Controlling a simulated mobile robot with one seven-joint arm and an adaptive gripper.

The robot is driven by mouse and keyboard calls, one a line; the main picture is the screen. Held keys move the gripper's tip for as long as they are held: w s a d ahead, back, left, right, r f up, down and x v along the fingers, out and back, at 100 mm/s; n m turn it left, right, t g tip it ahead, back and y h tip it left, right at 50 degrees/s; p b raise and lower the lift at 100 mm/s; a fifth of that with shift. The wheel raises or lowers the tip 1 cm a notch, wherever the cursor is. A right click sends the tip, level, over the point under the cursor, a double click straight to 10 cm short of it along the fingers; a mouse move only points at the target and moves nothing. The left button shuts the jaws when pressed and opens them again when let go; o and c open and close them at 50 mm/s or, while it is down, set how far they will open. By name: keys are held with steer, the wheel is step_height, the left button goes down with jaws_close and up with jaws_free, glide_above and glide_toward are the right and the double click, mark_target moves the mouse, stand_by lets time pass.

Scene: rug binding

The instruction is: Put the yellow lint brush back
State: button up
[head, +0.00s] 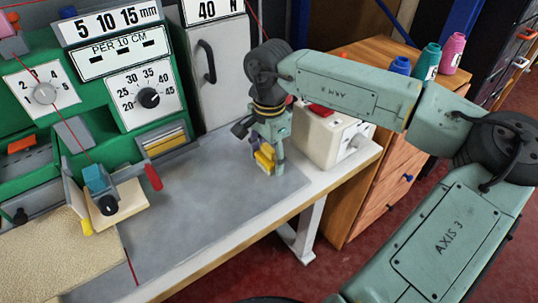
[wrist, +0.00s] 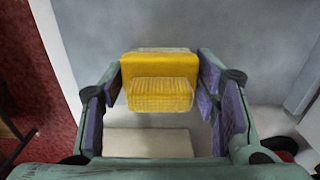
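The yellow lint brush (head: 265,158) is a small block with a ribbed face, low over the right part of the grey mat (head: 215,190). In the wrist view the brush (wrist: 160,72) sits between the purple pads of my gripper (wrist: 160,80). In the head view my gripper (head: 266,160) points down and partly hides the brush. I cannot tell whether the brush touches the mat. A pale block (wrist: 147,143) shows below the brush in the wrist view; what it is is unclear.
A green machine (head: 105,95) with dials stands at the left, with a yellow strip (head: 165,140) in a grey holder. A cream box (head: 325,135) stands close right of my gripper. Thread spools (head: 427,62) stand on a wooden cabinet (head: 372,50). The mat's middle is clear.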

mark_target(269, 148)
steer(key=shift+o, duration=1.4)
steer(key=shift+r, duration=0.1)
steer(key=shift+r+p, duration=0.3)
steer(key=shift+p, duration=0.1)
step_height(269, 148, up, 12)
steer(key=shift+f+b, duration=0.2)
steer(key=shift+b, duration=0.65)
